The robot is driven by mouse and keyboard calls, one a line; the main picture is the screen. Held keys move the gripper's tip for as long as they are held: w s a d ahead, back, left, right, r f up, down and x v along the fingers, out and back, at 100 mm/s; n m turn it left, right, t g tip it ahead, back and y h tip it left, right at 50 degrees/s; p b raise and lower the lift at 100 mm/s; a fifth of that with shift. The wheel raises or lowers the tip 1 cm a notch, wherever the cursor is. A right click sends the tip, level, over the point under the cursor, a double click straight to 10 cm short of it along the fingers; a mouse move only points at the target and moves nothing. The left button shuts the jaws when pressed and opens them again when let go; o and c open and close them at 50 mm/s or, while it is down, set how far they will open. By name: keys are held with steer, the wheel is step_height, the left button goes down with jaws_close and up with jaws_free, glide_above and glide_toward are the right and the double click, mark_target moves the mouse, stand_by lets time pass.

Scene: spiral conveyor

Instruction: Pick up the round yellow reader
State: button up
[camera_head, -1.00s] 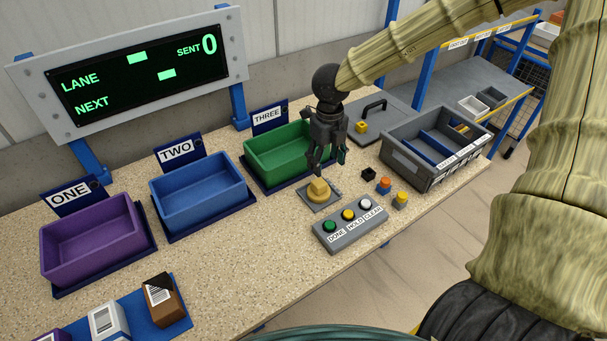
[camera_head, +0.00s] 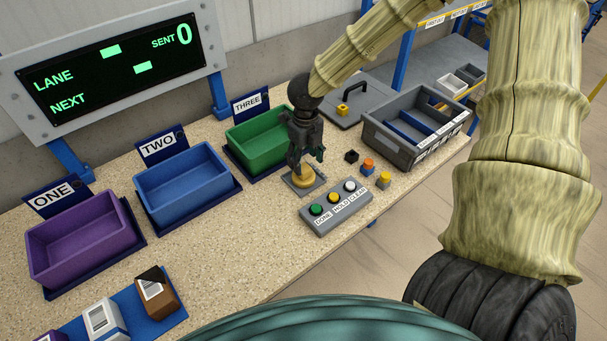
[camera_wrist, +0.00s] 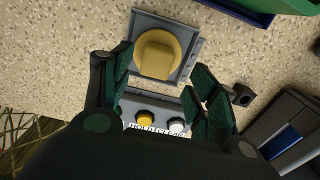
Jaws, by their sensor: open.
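The round yellow reader (camera_head: 303,178) sits on a small grey square plate (camera_head: 297,189) on the speckled table, between the green bin and the button box. It also shows in the wrist view (camera_wrist: 157,53), whole, with a raised block on its round base. My gripper (camera_head: 306,164) is open just above the reader and hides part of it in the head view. In the wrist view its dark green fingers (camera_wrist: 163,85) stand apart, with the reader lying beyond the gap between them. I cannot tell whether a finger touches it.
The button box (camera_head: 336,208) stands close in front. A black cube (camera_head: 351,156) and small orange-topped and yellow-topped blocks (camera_head: 384,180) lie to its right. Green (camera_head: 258,157), blue (camera_head: 183,191) and purple (camera_head: 78,243) bins stand left. A grey divided crate (camera_head: 378,135) stands behind right.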

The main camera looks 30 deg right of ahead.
mark_target(304, 167)
steer(key=shift+w+a+f+p, duration=0.15)
steer(key=shift+f+p, duration=0.15)
steer(key=shift+f, duration=0.55)
step_height(304, 167, down, 2)
steer(key=shift+a+p, duration=0.1)
steer(key=shift+p, duration=0.2)
steer(key=shift+f, duration=0.45)
steer(key=c, duration=1.2)
